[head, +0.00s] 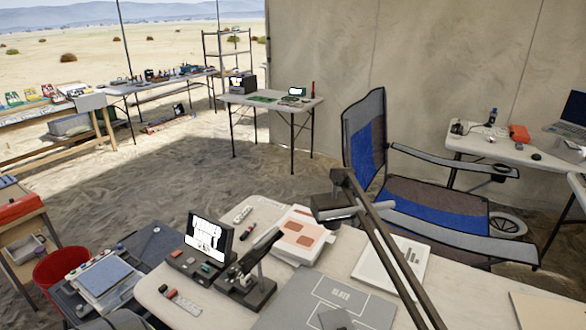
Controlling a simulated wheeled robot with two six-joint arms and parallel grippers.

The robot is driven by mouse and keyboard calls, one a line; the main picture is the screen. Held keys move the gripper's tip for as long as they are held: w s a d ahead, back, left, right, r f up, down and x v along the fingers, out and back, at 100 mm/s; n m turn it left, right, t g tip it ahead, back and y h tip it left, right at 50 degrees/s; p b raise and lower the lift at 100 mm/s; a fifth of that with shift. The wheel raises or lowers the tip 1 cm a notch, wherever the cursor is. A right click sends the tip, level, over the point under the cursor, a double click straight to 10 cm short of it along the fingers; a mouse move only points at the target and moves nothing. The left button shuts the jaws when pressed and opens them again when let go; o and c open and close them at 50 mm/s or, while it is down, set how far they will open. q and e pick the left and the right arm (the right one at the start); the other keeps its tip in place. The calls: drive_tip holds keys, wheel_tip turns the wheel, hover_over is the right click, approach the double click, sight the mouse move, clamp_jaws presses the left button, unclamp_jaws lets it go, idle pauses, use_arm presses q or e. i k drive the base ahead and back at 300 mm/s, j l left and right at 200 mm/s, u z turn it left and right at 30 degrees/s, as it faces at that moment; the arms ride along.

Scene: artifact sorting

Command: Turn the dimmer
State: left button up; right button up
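I cannot pick out a dimmer for certain. A control box (190,262) with small red and green parts on top stands on the near table, in front of a small lit screen (206,238). A lamp-like head (334,207) on a dark jointed arm (392,250) hangs over the same table; any knob on it is too small to tell. A dark stand with a tilted upper part (246,284) is right of the control box. Neither of my grippers can be made out in the head view.
The near table (274,215) also holds a white-and-orange case (299,236), a grey mat (310,300) and a printed sheet (397,262). A folding chair (430,205) stands behind it. A red bucket (62,273) is at left. Open sand (190,180) lies beyond.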

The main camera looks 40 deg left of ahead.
sight(231, 271)
drive_tip(key=u, duration=1.7)
